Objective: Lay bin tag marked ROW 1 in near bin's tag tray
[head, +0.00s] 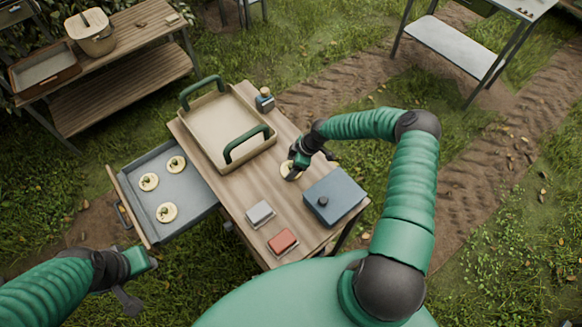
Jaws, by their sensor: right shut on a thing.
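My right gripper (295,164) is low over the wooden table, shut on a round cream tag (287,171). The gripper partly covers this tag, and I cannot read any mark on it. Three similar round cream tags with dark green marks, one of them (149,182), lie in the open grey drawer (195,195) at the left; their lettering is too small to read. A cream bin with green handles (215,122) stands on the table, left of my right gripper. I cannot make out which part is its tag tray. My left gripper (140,270) is beside the drawer's lower left end; its fingers are unclear.
On the table (225,195) are a blue box with a dark knob (334,194), a small grey block (260,213), a red block (283,242) and a small dark jar (265,101). A wooden bench (120,95) holds a basket (92,32) and a brown tray (44,70).

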